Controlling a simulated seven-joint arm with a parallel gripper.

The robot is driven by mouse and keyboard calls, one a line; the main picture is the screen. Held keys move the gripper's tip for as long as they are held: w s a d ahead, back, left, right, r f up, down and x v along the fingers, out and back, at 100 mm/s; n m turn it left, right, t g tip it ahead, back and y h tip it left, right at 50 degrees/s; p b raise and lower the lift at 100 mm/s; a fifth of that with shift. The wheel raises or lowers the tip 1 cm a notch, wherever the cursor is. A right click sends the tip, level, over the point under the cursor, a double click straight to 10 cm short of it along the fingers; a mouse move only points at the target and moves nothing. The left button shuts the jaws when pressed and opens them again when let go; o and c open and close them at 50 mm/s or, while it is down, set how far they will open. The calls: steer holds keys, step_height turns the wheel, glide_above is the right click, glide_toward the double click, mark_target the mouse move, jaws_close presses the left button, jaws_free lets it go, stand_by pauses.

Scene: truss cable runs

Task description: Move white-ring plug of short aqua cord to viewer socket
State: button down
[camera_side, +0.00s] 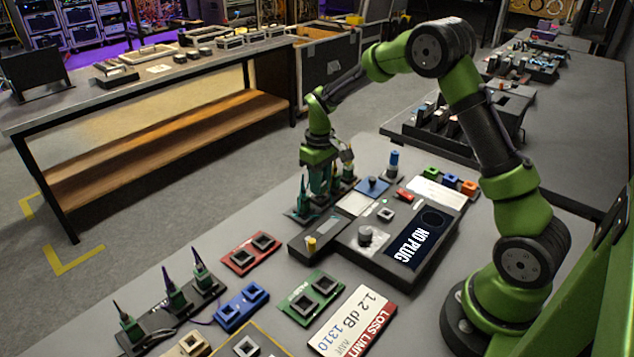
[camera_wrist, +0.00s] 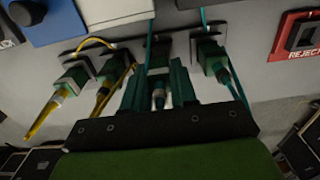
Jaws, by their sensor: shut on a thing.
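My gripper (camera_side: 322,182) is low over a plug rack (camera_side: 299,214) behind the tester with the "NO PLUG" screen (camera_side: 406,246). In the wrist view my gripper (camera_wrist: 157,88) is shut on a dark green plug (camera_wrist: 158,97) with a pale band, standing between its fingers. An aqua cord shows just beyond it. Another green plug (camera_wrist: 213,62) with an aqua cord (camera_wrist: 240,92) stands to the right, apart from the fingers. Two green plugs with yellow boots (camera_wrist: 72,78) stand to the left. I cannot tell which opening on the tester is the viewer socket.
Red (camera_side: 250,252), blue (camera_side: 241,306) and green (camera_side: 309,297) socket blocks lie at the front. A second rack (camera_side: 172,312) holds several green plugs. A blue-topped post (camera_side: 394,164) and a knob (camera_side: 366,235) stand up near the gripper. A loss-limit card (camera_side: 352,322) lies flat.

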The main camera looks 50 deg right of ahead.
steer(key=shift+r, duration=1.5)
steer(key=shift+d+r, duration=0.15)
steer(key=shift+r, duration=0.05)
steer(key=s+d+r, duration=0.3)
steer(key=s+r, duration=0.3)
steer(key=s, duration=1.2)
steer(key=shift+w+a+f, duration=0.1)
steer(key=shift+a+f, duration=0.05)
steer(key=shift+f, duration=0.9)
steer(key=shift+w+a+f, duration=0.1)
steer(key=shift+f, duration=1)
steer(key=shift+w+a+f, duration=0.1)
steer(key=shift+a+f, duration=0.05)
steer(key=shift+f, duration=0.9)
steer(key=shift+f, duration=0.85)
